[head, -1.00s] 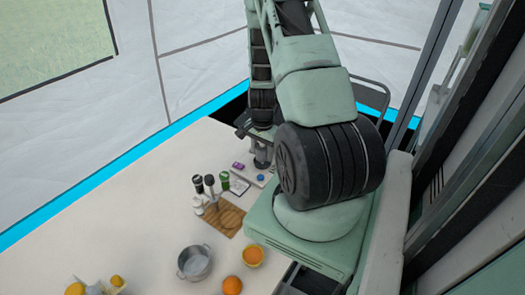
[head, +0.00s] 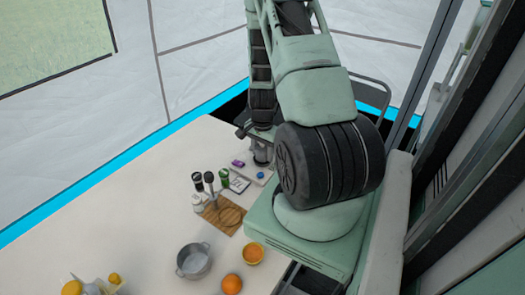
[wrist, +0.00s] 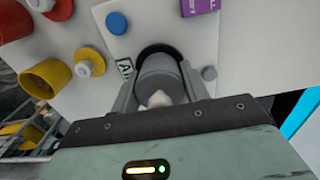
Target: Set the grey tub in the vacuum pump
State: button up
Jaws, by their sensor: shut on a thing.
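My gripper (wrist: 160,93) is shut on a grey tub (wrist: 160,78) in the wrist view, with one finger on each side. A pale rounded knob shows on the tub's near side. The tub's far edge is against a dark round opening (wrist: 160,47) in a pale panel, which looks like part of the vacuum pump. I cannot tell how deep the tub sits in it. In the head view, my gripper end (head: 260,150) is small at the table's far right corner, partly hidden by my own arm.
Red parts (wrist: 14,20) and a yellow cup (wrist: 46,77) lie left.

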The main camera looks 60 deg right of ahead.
jog(key=shift+f, duration=0.2)
jog(key=o, duration=0.5)
jog(key=shift+r, duration=0.1)
jog(key=shift+r+p, duration=4.25)
jog(key=shift+r, duration=1.2)
jog(key=shift+w, duration=0.1)
